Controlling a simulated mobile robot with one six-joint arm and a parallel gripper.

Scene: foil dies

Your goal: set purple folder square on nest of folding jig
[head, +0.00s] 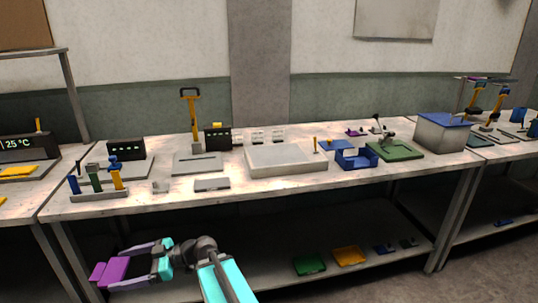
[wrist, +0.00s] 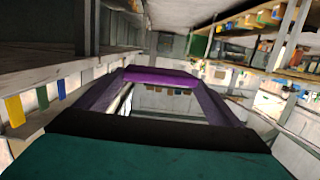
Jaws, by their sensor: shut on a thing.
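The purple folder (head: 109,271) is held between the fingertips of my gripper (head: 119,268), low in front of the workbench and below its top. In the wrist view the purple folder (wrist: 160,76) spans the two fingertips of my gripper (wrist: 160,82). Its far side is hidden. On the bench, a green base with a lever fixture (head: 395,151) stands at the right; I cannot tell for sure whether it is the folding jig. No folder is seen on it. My gripper is well to the left of it and lower.
The workbench (head: 130,212) carries a large grey plate (head: 285,160), a blue open holder (head: 356,159), a grey box with blue lid (head: 440,133) and a tool rack (head: 98,193) near its front left. A lower shelf holds green (head: 309,266) and yellow (head: 348,256) trays.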

